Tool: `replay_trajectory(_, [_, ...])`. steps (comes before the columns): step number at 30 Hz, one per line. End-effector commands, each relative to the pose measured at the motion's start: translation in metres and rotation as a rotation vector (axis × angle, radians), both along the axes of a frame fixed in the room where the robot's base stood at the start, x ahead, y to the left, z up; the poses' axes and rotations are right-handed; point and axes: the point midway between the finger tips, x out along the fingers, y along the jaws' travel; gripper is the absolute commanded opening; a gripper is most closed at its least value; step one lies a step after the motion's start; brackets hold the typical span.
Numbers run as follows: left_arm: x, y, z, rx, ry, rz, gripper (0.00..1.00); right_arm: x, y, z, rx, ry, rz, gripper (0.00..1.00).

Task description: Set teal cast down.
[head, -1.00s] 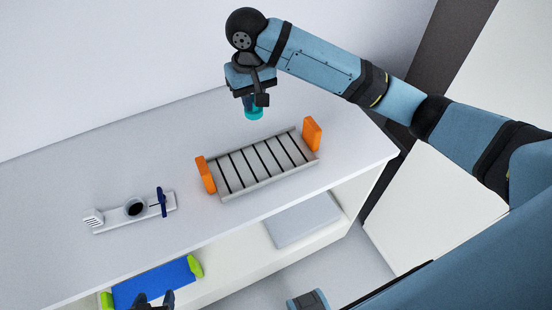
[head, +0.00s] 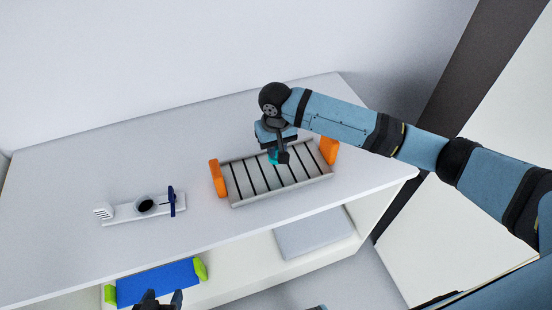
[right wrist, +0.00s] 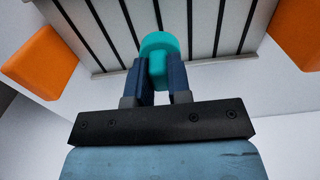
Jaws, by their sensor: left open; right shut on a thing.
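The teal cast (head: 272,157) is a small rounded piece in my right gripper (head: 279,160). In the right wrist view the teal cast (right wrist: 158,45) sits between the two dark fingers of the right gripper (right wrist: 157,72), which are shut on it. It is over the near-back part of a grey slatted rack (head: 238,200) with orange end blocks. I cannot tell whether the cast touches the rack. The gripper hides part of the cast in the head view. My left gripper (head: 161,300) is open at the bottom edge, in front of the lower shelf.
The orange blocks (head: 217,178) (head: 328,150) rise at both rack ends. A white stand (head: 120,212) with a dark-centred cup and a blue upright piece is at left. A blue mat (head: 155,284) with green ends and a grey slab (head: 315,235) lie on the lower shelf. The back-left tabletop is clear.

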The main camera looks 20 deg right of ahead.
Motion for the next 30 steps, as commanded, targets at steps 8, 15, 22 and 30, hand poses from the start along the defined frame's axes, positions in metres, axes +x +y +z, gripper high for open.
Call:
replay_trajectory(8, [0.000,-0.001,0.000,-0.003,-0.001,0.001,0.61,0.000,0.000,-0.025,0.000,0.001,0.000,0.00])
replay_trajectory(15, [0.000,-0.002,-0.001,-0.004,0.001,0.001,0.61,0.000,0.001,-0.049,0.001,0.000,0.000,0.00])
replay_trajectory(22, [0.000,-0.002,0.000,-0.004,0.001,0.001,0.61,0.000,0.000,-0.049,0.001,0.000,0.000,0.00])
replay_trajectory(30, [0.000,-0.002,0.000,-0.003,0.001,0.000,0.61,0.000,0.000,-0.051,0.001,-0.001,0.000,0.44])
